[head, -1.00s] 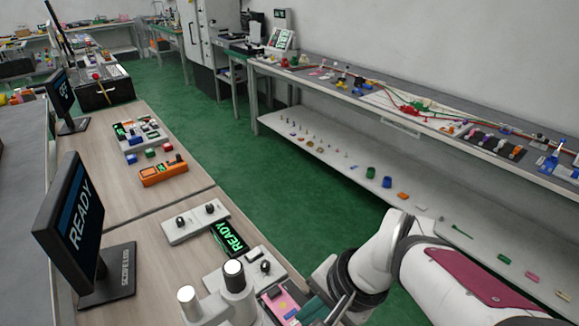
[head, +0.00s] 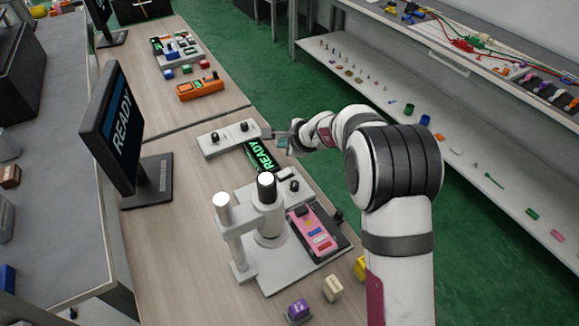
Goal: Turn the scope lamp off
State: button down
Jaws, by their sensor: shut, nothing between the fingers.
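The scope (head: 268,217) stands on the near bench, a pale base with a dark-topped column and a pink block (head: 314,232) on its stage. A pale panel with two black knobs (head: 229,138) lies behind it. A small display reading READY in green (head: 262,156) sits between them, and another black knob (head: 293,186) is behind the stage. Which control belongs to the lamp I cannot tell. My gripper (head: 269,133) is shut and empty, its tips at the right end of the two-knob panel; whether they touch is too small to tell.
A monitor reading READY (head: 123,128) stands left of the scope. Purple (head: 298,310), cream (head: 332,289) and yellow blocks lie at the front. An orange device (head: 200,88) is farther back. The bench left of the scope is mostly clear.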

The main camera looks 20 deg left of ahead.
aim_at(284, 173)
jog(key=shift+w+d+f, duration=0.2)
jog(key=shift+f, duration=1.25)
jog(key=shift+w+d+f, duration=0.15)
jog(key=shift+d+f, duration=0.05)
jog(key=shift+f, duration=1.2)
jog(key=shift+w+d+f, duration=0.2)
jog(key=shift+f, duration=1.25)
jog(key=shift+f, duration=0.15)
jog(key=shift+f, duration=0.25)
jog(key=shift+w+d+f, duration=0.1)
jog(key=shift+f, duration=0.3)
jog(key=shift+r, duration=0.2)
jog(key=shift+r, duration=0.6)
